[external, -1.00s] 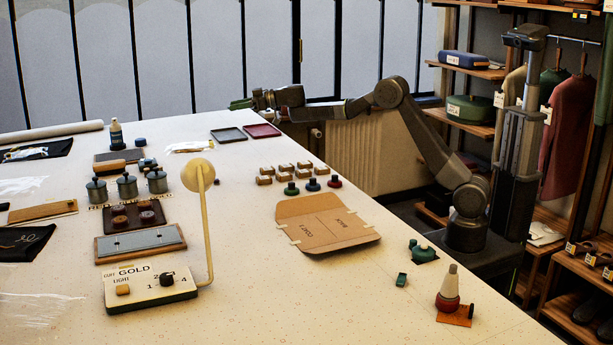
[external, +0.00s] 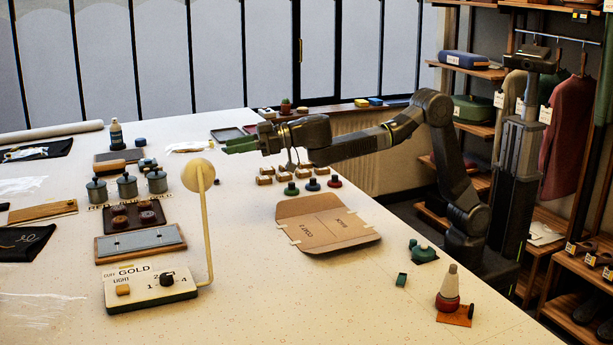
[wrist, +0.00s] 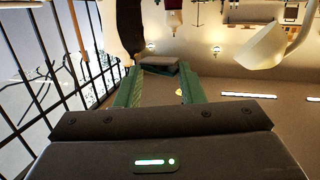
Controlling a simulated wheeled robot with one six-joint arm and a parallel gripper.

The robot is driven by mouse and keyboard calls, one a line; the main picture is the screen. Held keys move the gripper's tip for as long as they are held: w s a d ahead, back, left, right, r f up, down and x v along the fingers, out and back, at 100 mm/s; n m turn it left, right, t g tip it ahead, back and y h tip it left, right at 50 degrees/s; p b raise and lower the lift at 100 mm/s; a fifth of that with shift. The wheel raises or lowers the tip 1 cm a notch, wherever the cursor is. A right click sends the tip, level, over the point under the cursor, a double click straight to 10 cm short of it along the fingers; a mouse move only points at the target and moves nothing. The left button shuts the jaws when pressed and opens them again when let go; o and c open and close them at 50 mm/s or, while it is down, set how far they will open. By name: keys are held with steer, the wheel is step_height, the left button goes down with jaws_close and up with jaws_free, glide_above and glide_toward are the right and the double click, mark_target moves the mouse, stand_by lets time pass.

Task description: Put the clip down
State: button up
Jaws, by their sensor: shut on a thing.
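My gripper (external: 240,144) has green fingers and is above the far part of the table, in front of the two flat trays in the external view. In the wrist view its fingers (wrist: 160,88) are apart, with a small grey-brown piece between their tips. I take this piece to be the clip (wrist: 158,62), shut in the jaws. Its shape is hard to make out, and it cannot be told from the fingers in the external view.
A dark green tray (external: 226,135) and a partly hidden red tray lie behind my gripper. Several small wooden blocks (external: 265,180) and a cardboard folder (external: 328,226) lie nearer. Grey canisters (external: 127,187) and a lamp stand (external: 208,240) are left. Bare table lies between.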

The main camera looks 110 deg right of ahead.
steer(key=s+a+b, duration=0.1)
steer(key=s+a, duration=0.2)
steer(key=a, duration=0.5)
steer(key=s+a+b, duration=0.1)
steer(key=s+a, duration=0.1)
steer(key=a, duration=0.7)
steer(key=n+y+b, duration=0.2)
steer(key=y+b, duration=0.1)
steer(key=b, duration=0.6)
glide_above(463, 279)
step_height(463, 279, down, 21)
steer(key=shift+r, duration=0.1)
steer(key=shift+f+b, duration=0.5)
steer(key=shift+f, duration=1.55)
steer(key=shift+f+b, duration=0.2)
steer(key=shift+b, duration=0.15)
steer(key=o, duration=0.9)
steer(key=shift+o, duration=0.2)
steer(key=shift+r, duration=0.1)
